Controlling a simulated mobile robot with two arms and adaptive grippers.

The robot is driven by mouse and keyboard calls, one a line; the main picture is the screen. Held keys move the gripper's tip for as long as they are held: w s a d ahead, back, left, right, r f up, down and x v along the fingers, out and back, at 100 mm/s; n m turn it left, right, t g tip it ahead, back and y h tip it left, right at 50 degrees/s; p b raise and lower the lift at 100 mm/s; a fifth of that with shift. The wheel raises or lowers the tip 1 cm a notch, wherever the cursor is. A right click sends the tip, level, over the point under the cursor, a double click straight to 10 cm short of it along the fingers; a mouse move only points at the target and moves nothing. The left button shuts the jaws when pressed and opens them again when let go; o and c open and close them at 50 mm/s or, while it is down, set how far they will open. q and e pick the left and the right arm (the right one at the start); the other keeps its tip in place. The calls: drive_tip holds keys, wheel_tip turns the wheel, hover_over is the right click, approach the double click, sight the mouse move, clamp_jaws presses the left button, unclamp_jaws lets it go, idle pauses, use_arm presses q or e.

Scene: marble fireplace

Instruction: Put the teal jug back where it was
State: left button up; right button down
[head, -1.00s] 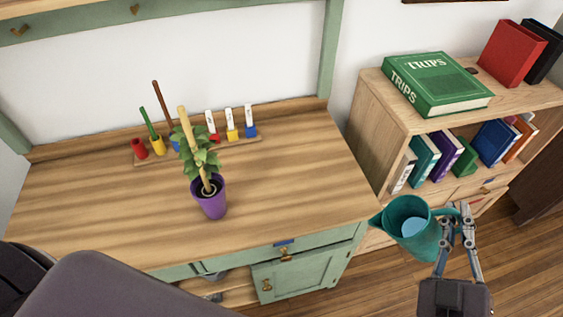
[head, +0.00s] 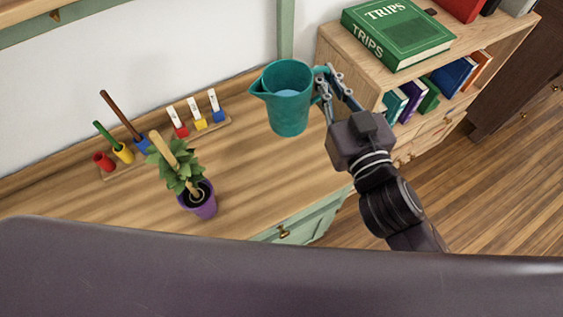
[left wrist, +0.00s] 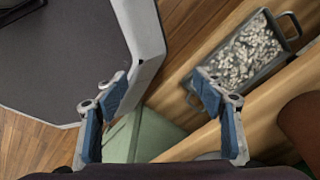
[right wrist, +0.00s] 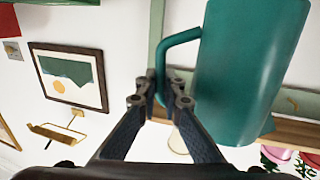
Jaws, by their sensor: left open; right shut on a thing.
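The teal jug (head: 288,112) is held upright by its handle in my right gripper (head: 324,84), with its spout to the left. Something pale blue shows inside it. It appears over the right part of the wooden counter (head: 300,170); its height above the counter is hard to tell. In the right wrist view the jug (right wrist: 250,70) fills the upper right, and my right gripper (right wrist: 160,95) is shut on its handle. My left gripper (left wrist: 160,100) is open and empty in the left wrist view; the head view does not show it.
A potted plant (head: 202,205) stands on the counter, left of the jug. Behind it is a wooden rack (head: 160,152) with coloured pieces. A bookshelf (head: 345,60) with a green book (head: 397,30) on top stands right. A tray of pale bits (left wrist: 247,55) shows in the left wrist view.

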drive_tip(key=shift+a+y, duration=0.3)
drive_tip(key=shift+a, duration=0.15)
drive_tip(key=shift+a+f+b, duration=0.15)
drive_tip(key=shift+f+b, duration=3.1)
drive_tip(key=shift+f, duration=6.75)
use_arm(q)
wheel_tip(320, 180, down, 6)
drive_tip(key=shift+w+a, duration=0.3)
drive_tip(key=shift+w, duration=0.05)
drive_tip(key=shift+f, duration=0.15)
use_arm(e)
drive_tip(key=c, duration=2.5)
unclamp_jaws()
drive_tip(key=shift+f, duration=0.15)
drive_tip(key=o, duration=0.4)
